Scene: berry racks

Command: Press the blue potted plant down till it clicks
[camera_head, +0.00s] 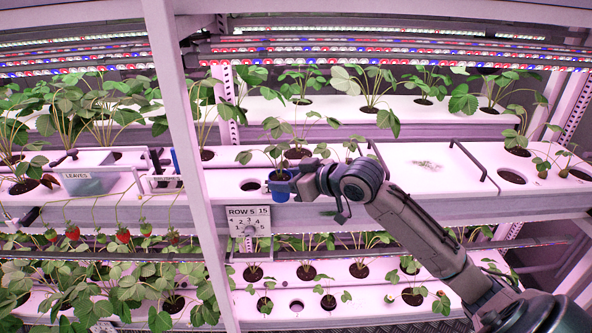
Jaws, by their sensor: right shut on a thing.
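The blue potted plant (280,190) shows near the middle, at the front edge of the middle shelf (222,182). Its pot is small and blue, and green leaves rise above it. My right gripper (294,186) is shut on the pot from its right side, and the fingers hide part of it. The pot looks about upright. I cannot tell whether its base sits in a hole or is held above the shelf. My left gripper is not in view.
A ROW S 15 sign (249,220) hangs below. A white post (192,150) stands left. A grey LEAVES bin (88,184) and a handled panel (425,166) flank the spot.

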